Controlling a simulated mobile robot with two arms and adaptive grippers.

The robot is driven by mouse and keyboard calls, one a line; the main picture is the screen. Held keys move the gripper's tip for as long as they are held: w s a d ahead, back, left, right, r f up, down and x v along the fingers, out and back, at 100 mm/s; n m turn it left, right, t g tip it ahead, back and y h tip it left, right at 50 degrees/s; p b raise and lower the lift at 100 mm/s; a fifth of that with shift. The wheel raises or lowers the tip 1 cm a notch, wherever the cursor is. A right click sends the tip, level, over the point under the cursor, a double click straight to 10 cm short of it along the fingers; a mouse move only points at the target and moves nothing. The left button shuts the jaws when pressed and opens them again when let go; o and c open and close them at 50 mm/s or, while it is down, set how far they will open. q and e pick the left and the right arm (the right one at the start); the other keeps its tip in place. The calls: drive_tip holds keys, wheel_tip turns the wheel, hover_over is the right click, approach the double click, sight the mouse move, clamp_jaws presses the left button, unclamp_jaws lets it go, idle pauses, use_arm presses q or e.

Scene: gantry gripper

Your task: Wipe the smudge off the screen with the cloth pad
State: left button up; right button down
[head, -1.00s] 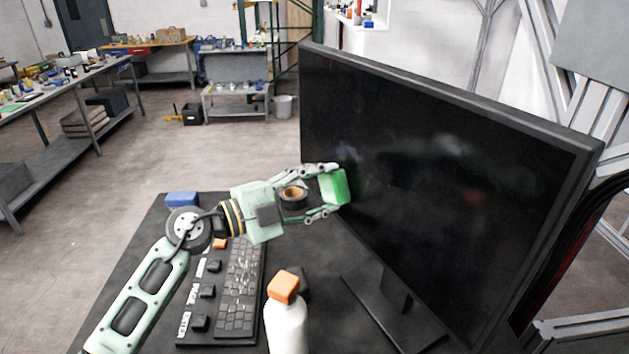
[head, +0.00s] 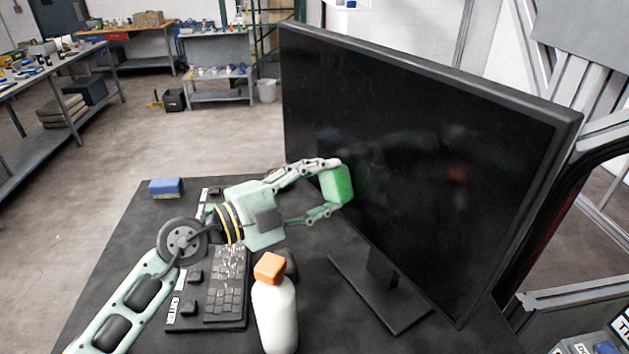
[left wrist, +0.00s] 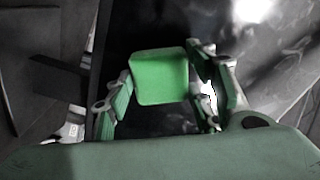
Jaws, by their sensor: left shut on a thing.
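The monitor (head: 420,190) stands on the desk with its dark screen facing left. My left gripper (head: 332,187) is shut on the green cloth pad (head: 338,184) and holds it at the screen's left part, below mid-height. The pad also shows between the fingers in the left wrist view (left wrist: 160,77). It is against or very close to the screen; I cannot tell whether it touches. Faint pale patches show on the screen, and I cannot tell smudge from reflection. My right gripper is not in view.
A white bottle with an orange cap (head: 275,315) stands in front of the monitor base (head: 385,300). A keyboard (head: 222,300) lies under my left arm.

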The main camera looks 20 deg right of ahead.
use_arm(q)
drive_tip(key=shift+s+d, duration=0.1)
drive_tip(key=shift+s, duration=0.5)
drive_tip(key=w+a+b, duration=0.1)
drive_tip(key=w+b, duration=0.2)
drive_tip(key=w, duration=0.6)
drive_tip(key=shift+a, duration=0.3)
drive_tip(key=s+a+p, duration=0.1)
drive_tip(key=a+p, duration=0.1)
drive_tip(key=a, duration=0.4)
idle(0.5)
